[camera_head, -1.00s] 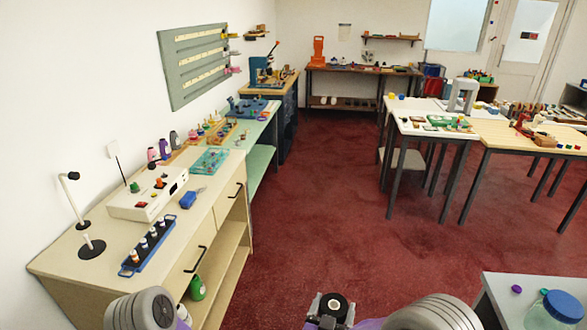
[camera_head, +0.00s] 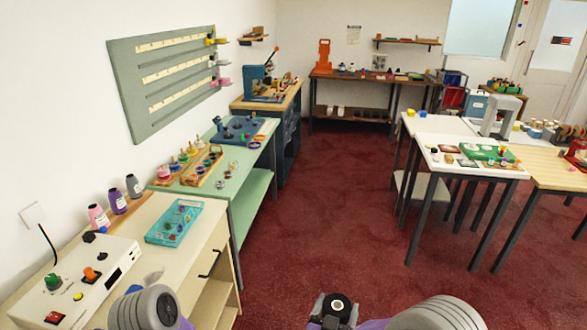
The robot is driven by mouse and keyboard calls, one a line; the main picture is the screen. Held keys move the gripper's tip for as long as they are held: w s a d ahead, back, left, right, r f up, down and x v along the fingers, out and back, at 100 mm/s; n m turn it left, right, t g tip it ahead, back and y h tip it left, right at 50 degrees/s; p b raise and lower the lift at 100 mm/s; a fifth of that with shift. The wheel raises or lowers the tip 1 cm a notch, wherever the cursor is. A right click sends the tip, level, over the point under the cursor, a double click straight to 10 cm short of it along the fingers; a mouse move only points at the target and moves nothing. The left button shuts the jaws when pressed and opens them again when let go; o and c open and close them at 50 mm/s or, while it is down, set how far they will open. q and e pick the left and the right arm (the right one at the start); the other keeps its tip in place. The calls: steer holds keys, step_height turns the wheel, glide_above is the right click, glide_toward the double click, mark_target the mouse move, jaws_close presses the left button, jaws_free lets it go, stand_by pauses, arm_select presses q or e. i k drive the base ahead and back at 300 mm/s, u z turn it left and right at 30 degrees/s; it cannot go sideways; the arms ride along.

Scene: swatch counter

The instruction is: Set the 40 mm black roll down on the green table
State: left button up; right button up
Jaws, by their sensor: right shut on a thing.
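My right gripper (camera_head: 329,317) is at the bottom middle of the head view, shut on the black roll (camera_head: 337,306), a dark ring with a pale centre. The roll is held over the red floor, away from any table. The green table (camera_head: 258,188) stands ahead on the left, against the wall, between the cream counter and a wooden-topped bench. Part of my left arm shows at the bottom left, but its gripper is out of the picture.
The cream counter (camera_head: 175,268) holds a teal tray (camera_head: 174,222) and a white control box (camera_head: 75,285). Open red floor (camera_head: 340,210) lies ahead. A white table (camera_head: 428,151) stands on the right.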

mark_target(241, 157)
steer(key=i, duration=3.85)
steer(key=u, duration=2.15)
